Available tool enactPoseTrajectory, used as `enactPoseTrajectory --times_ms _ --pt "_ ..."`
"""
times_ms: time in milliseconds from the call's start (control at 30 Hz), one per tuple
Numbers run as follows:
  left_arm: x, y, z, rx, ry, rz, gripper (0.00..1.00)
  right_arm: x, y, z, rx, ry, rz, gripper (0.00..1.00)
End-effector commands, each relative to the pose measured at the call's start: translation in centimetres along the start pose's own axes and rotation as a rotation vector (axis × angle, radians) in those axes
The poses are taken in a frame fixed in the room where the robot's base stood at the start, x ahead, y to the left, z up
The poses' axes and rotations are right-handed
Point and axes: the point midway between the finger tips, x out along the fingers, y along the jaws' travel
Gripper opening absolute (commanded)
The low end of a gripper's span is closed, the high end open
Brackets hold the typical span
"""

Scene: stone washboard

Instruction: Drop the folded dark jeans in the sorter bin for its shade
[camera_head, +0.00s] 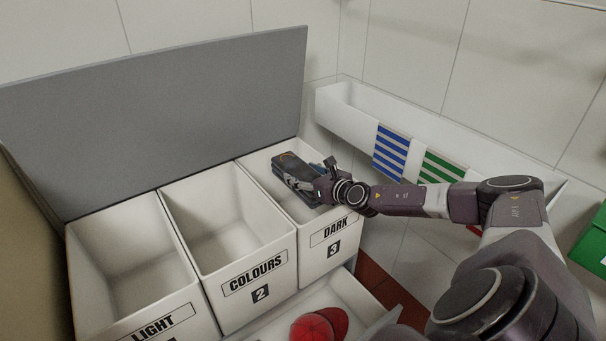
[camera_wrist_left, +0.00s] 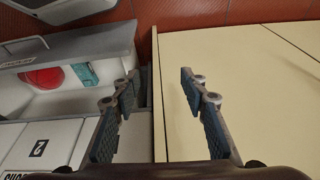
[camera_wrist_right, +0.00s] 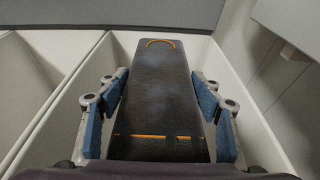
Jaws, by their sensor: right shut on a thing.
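The folded dark jeans (camera_head: 294,168) are a dark bundle with orange stitching, held in my right gripper (camera_head: 318,178). In the right wrist view the jeans (camera_wrist_right: 155,95) lie lengthwise between the two blue-padded fingers of the gripper (camera_wrist_right: 158,105). They are over the opening of the bin marked DARK 3 (camera_head: 322,246); how deep they hang is hard to tell. The bins marked COLOURS 2 (camera_head: 250,285) and LIGHT (camera_head: 158,322) stand to its left, and both look empty. My left gripper (camera_wrist_left: 165,110) is open and empty in the left wrist view.
A grey panel (camera_head: 160,115) stands behind the bins. A white trough (camera_head: 345,108) with blue-striped (camera_head: 390,152) and green-striped (camera_head: 440,168) cloths runs along the right wall. A drawer in front holds a red cap (camera_head: 319,326). A green box (camera_head: 594,243) is at the right edge.

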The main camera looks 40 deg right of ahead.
Motion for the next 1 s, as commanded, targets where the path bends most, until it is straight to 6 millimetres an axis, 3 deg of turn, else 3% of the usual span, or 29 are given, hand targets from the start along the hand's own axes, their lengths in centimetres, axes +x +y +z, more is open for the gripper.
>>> enactPoseTrajectory --times_ms 200,233,400,767,1000 --pt "-0.1 0.0 0.0 0.000 0.000 0.000 0.40 0.0 -0.1 0.3 0.000 -0.005 -0.002 0.03" --pt "-0.1 0.0 0.0 0.000 0.000 0.000 0.40 0.0 -0.1 0.3 0.000 -0.005 -0.002 0.62" --pt "-0.1 0.0 0.0 0.000 0.000 0.000 0.40 0.0 0.0 0.2 0.000 -0.004 -0.001 0.80" --pt "0.1 0.0 0.0 0.000 -0.002 0.000 0.40 -0.3 0.0 -0.2 0.000 0.004 0.001 0.80" --pt "0.0 0.0 0.0 0.000 -0.001 0.000 0.40 -3.5 -0.1 -0.1 -0.004 0.005 0.001 0.80"
